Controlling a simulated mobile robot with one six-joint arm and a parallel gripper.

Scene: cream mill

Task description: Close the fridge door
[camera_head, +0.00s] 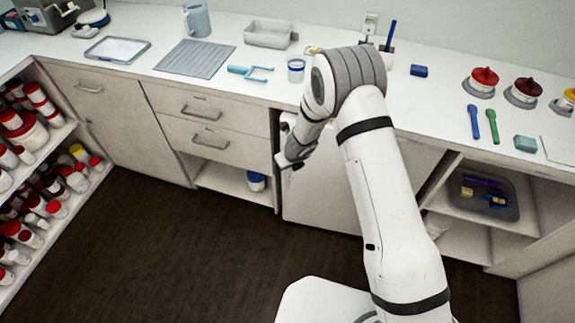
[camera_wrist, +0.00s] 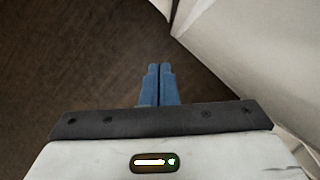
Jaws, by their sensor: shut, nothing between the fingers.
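The fridge door (camera_head: 325,200) looks like a plain white panel under the counter, partly hidden behind my arm. How far it stands open is hard to tell in the head view. My gripper (camera_head: 284,165) is low in front of the counter, by the left edge of this panel. In the wrist view, the blue fingers of my gripper (camera_wrist: 159,68) are together with nothing between them, over dark floor. A pale panel (camera_wrist: 245,45), seemingly the door, runs along the right with its edge beside the fingers. Whether they touch is not clear.
Drawers (camera_head: 205,130) and an open shelf with a jar (camera_head: 256,181) lie left of the fridge. An open compartment with a grey bin (camera_head: 485,209) is on the right. A rack of red-capped bottles (camera_head: 40,185) stands far left. The dark floor (camera_head: 160,250) in front is clear.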

